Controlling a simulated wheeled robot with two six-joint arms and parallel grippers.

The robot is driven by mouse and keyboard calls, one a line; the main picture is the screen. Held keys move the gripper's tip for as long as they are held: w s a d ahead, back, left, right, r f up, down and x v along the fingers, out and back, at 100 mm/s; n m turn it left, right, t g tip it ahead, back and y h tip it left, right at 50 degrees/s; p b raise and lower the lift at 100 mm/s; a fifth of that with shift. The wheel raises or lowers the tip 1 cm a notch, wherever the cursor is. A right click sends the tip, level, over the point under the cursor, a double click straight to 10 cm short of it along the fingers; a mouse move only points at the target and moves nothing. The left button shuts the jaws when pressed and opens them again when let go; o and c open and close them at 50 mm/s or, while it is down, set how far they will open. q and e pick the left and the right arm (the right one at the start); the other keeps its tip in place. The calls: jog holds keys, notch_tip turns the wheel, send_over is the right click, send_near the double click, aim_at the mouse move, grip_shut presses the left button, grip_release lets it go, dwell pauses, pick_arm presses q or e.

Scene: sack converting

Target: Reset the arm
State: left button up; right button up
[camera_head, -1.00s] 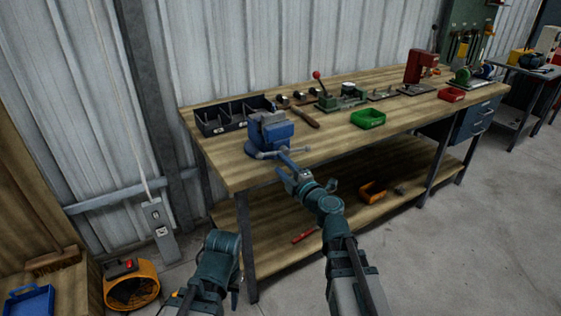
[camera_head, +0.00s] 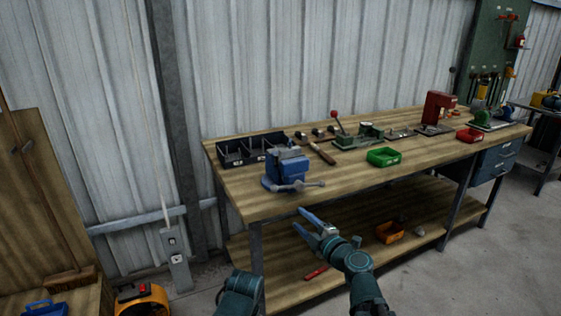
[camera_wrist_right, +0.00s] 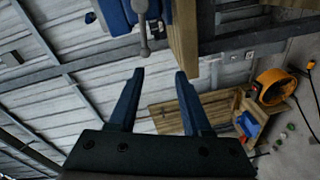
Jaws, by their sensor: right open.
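My right gripper (camera_head: 308,222) is open and empty in front of the workbench (camera_head: 350,177), at about the height of its front edge. In the right wrist view its two blue fingers (camera_wrist_right: 158,88) stand apart with nothing between them. A blue vise (camera_head: 285,169) sits on the bench top, behind and to the left of the gripper, clear of it. Its handle also shows at the top of the right wrist view (camera_wrist_right: 144,35). My left arm shows only as a link at the bottom of the head view, and its gripper is out of view.
A black divided bin (camera_head: 246,152), a green tray (camera_head: 383,157), a red tray (camera_head: 469,135) and a red press (camera_head: 438,108) stand on the bench. The lower shelf holds an orange bin (camera_head: 389,232). An orange fan (camera_head: 143,301) stands on the floor at left.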

jog(key=s+a+f+m+g, duration=0.2)
jog(key=s+f+m+g, duration=0.15)
jog(key=f, duration=0.25)
jog(key=s+a+f+m+g, duration=0.3)
jog(key=f+g, duration=0.2)
jog(key=f, duration=0.1)
jog(key=s+d+f+m+g+h, duration=0.6)
jog(key=s+d+f+m+h, duration=0.3)
jog(key=m, duration=0.4)
jog(key=s+a+r+n+g+p, duration=0.15)
jog(key=s+a+n, duration=0.25)
jog(key=s+a, duration=0.45)
notch_tip(320, 180, up, 16)
jog(key=w+a+p, duration=0.1)
jog(key=p, duration=1.4)
jog(key=shift+w+a+f, duration=0.15)
jog(key=shift+w+a, duration=0.05)
jog(key=shift+w, duration=0.05)
